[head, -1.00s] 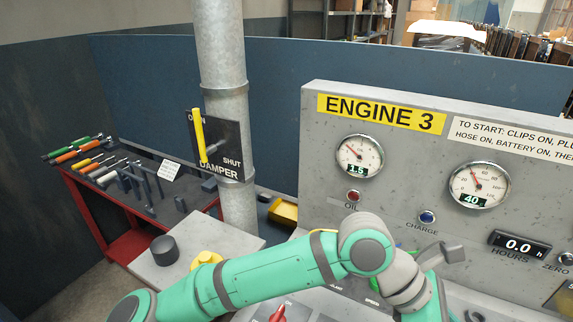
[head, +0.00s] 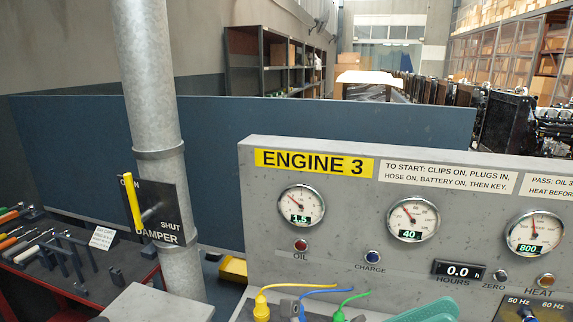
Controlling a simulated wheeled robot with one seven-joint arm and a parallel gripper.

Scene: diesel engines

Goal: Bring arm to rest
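A small green piece of my arm (head: 428,311) shows at the bottom edge of the head view, in front of the grey Engine 3 panel (head: 390,250). The rest of the arm is out of frame below. My gripper is not in view, so I cannot see whether it holds anything.
The panel carries gauges, lamps and an hours counter (head: 459,270). Yellow (head: 262,309), blue (head: 321,291) and green (head: 352,298) leads lie below it. A damper lever (head: 132,201) is on the pipe (head: 150,90) at left. A tool bench (head: 90,225) stands far left.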

